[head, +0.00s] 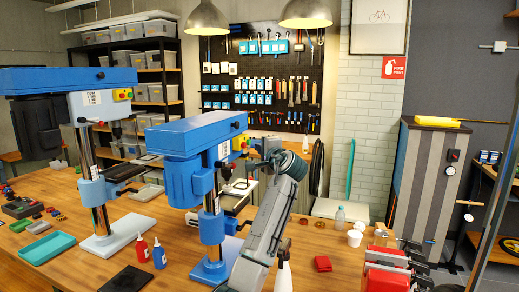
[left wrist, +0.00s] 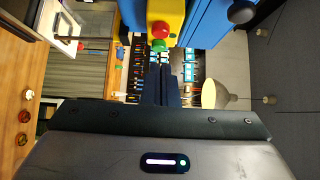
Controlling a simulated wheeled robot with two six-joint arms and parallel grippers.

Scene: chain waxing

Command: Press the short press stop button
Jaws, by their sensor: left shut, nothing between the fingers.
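The short press (head: 200,135) is the blue drill press at the middle of the head view, on the wooden table. Its yellow control box (head: 240,143) is on the side toward my left arm and partly hidden. In the left wrist view the yellow box (left wrist: 167,12) is at the top, with a red button (left wrist: 160,30) and a green button (left wrist: 158,46) jutting from it. My left gripper (left wrist: 160,72) is shut and empty, its tips close to the buttons; contact cannot be told. It also shows in the head view (head: 246,167). My right gripper is not in view.
A taller blue press (head: 68,80) stands at the left. A green tray (head: 47,248) lies at the left front.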

